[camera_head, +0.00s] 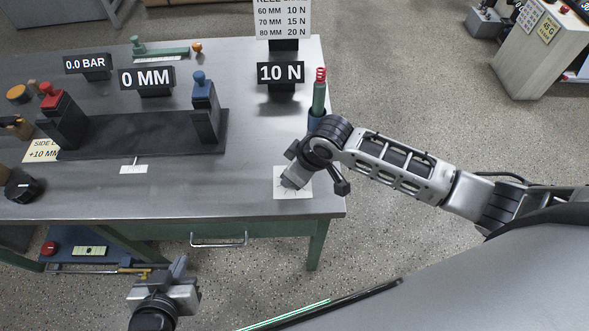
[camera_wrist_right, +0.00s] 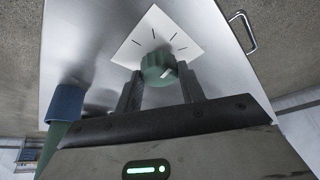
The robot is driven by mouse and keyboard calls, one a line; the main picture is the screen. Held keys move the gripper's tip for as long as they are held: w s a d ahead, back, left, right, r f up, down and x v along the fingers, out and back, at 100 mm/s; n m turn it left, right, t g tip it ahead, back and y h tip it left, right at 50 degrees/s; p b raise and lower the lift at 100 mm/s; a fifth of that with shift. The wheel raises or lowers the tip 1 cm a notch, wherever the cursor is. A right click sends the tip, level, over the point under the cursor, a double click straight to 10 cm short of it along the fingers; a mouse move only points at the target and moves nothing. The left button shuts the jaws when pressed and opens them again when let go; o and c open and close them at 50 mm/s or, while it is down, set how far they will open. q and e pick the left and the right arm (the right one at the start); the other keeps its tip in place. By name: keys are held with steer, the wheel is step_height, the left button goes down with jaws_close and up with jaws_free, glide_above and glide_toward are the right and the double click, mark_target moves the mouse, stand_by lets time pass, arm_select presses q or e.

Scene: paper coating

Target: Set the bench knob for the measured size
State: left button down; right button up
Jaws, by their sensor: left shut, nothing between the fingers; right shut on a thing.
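The green bench knob (camera_wrist_right: 158,68) with a pale pointer mark sits on a white dial card (camera_wrist_right: 186,35) with black tick marks. In the head view the card (camera_head: 309,190) lies near the bench's front right corner, and my gripper hides the knob. My right gripper (camera_wrist_right: 160,88) is shut on the knob, one finger on each side. It also shows in the head view (camera_head: 292,181). The display behind it (camera_head: 280,73) reads 10 N. A chart (camera_head: 283,20) lists 60 MM 10 N, 70 MM 15 N, 80 MM 20 N. My left gripper (camera_head: 178,270) is shut and empty in front of the bench.
A size display (camera_head: 147,79) reads 0 MM and a pressure display (camera_head: 87,64) reads 0.0 BAR. A dark fixture (camera_head: 140,135) with red and blue topped posts stands mid-bench. A green post with a red coil top (camera_head: 319,95) stands close behind my right gripper.

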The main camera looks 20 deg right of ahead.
stand_by(0.3)
steer(key=o, duration=1)
steer(key=v, duration=1.6)
steer(key=shift+s, duration=0.1)
